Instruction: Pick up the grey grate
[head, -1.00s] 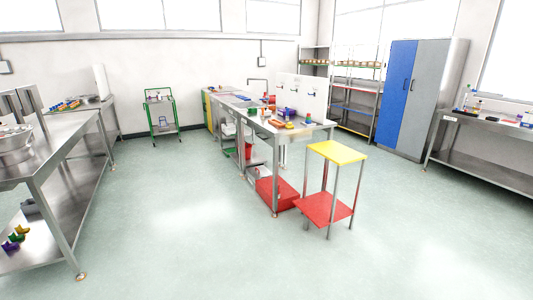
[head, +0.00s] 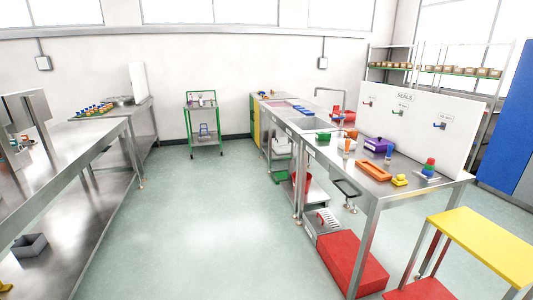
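A small pale grey slatted piece (head: 327,219), which looks like a grate, is low under the middle steel table, just behind the red box (head: 350,262). It is small in the head view and I cannot tell exactly what it rests on. Neither of my grippers is in view.
The middle steel table (head: 350,204) holds an orange tray (head: 373,171), a purple box (head: 378,145) and other small items. A yellow-topped stand (head: 490,245) is at the front right. A long steel table (head: 75,150) runs along the left. Green floor (head: 205,210) between them is clear.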

